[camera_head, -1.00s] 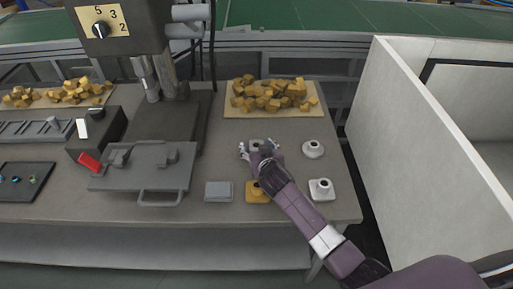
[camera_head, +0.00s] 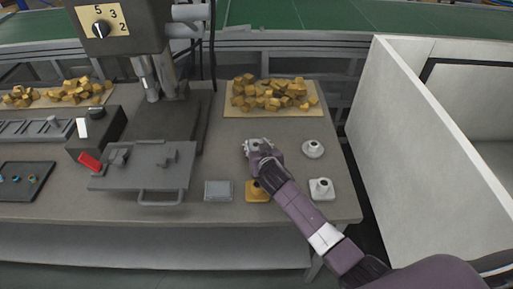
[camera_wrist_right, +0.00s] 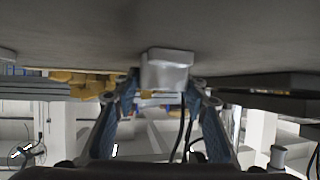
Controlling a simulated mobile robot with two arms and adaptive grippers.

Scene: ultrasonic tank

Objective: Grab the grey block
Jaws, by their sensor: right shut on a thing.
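My right gripper (camera_head: 258,146) is low over the middle right of the worktable, in front of the pile of yellow pieces. It is shut on a small grey block (camera_wrist_right: 167,72). In the right wrist view the block sits between the two fingertips, against the table surface; I cannot tell whether it is lifted. In the head view the gripper mostly covers it. My left gripper is not in view.
Around the gripper stand a round whitish piece (camera_head: 313,149), a square whitish piece (camera_head: 321,189), a yellow piece (camera_head: 257,192) and a flat grey square (camera_head: 218,191). Yellow chunks (camera_head: 270,94) lie behind. A press machine (camera_head: 165,120) stands left; a white partition (camera_head: 430,130) right.

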